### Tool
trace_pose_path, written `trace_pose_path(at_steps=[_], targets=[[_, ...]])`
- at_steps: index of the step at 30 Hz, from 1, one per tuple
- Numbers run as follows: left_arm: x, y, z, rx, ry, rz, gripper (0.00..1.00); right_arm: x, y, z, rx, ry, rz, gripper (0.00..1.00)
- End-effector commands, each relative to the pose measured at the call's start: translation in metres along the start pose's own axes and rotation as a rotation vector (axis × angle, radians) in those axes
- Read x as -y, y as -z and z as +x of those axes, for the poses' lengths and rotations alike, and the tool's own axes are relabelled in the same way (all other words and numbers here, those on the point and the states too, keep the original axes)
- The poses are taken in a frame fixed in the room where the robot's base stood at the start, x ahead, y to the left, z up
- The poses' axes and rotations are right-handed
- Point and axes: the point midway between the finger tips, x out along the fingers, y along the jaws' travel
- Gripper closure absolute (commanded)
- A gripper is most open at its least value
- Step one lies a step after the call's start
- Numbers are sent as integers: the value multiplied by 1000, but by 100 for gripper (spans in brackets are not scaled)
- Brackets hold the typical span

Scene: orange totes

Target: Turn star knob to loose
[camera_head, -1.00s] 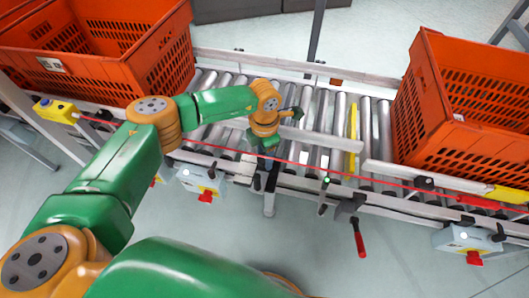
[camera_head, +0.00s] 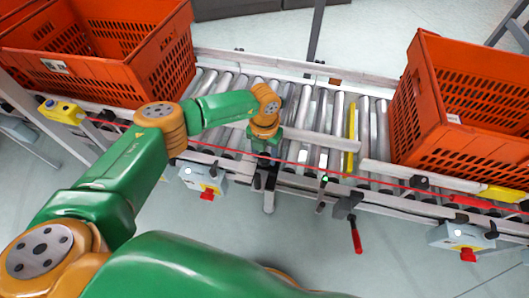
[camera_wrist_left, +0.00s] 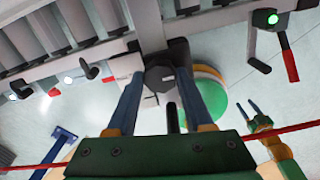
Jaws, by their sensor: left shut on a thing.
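The dark star knob (camera_wrist_left: 160,78) shows in the left wrist view, on a black clamp block at the edge of the conveyor rail. My left gripper (camera_wrist_left: 163,76) has a blue finger on each side of it and is shut on it. In the head view my left gripper (camera_head: 262,166) points down at the near rail, and the wrist hides most of the knob there. My right gripper (camera_wrist_left: 248,106) shows small in the left wrist view, below the conveyor, with its blue fingers apart and nothing between them.
A roller conveyor (camera_head: 318,125) runs across, with orange totes at left (camera_head: 95,75) and right (camera_head: 455,125). A red-handled crank (camera_head: 355,235) hangs from the near rail. A red line crosses before the rail. Grey boxes with red buttons (camera_head: 205,180) hang below.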

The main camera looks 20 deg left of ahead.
Motion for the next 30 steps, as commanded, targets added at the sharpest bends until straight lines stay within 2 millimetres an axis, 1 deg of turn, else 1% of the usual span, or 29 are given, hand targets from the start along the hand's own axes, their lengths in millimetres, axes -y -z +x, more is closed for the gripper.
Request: trace_pose_path(at_steps=[17,18,21,28,30], targets=[[0,0,0,2,0,-31,100,1,1,-1,-1,2,0,50],[0,0,0,2,0,-31,43,2,1,-1,-1,3,0,50],[0,0,0,1,0,-31,18,2,1,-1,-1,3,0,50],[0,0,0,1,0,-29,18,2,1,-1,-1,3,0,50],[0,0,-3,1,0,-29,18,2,1,-2,-1,4,-1,50]])
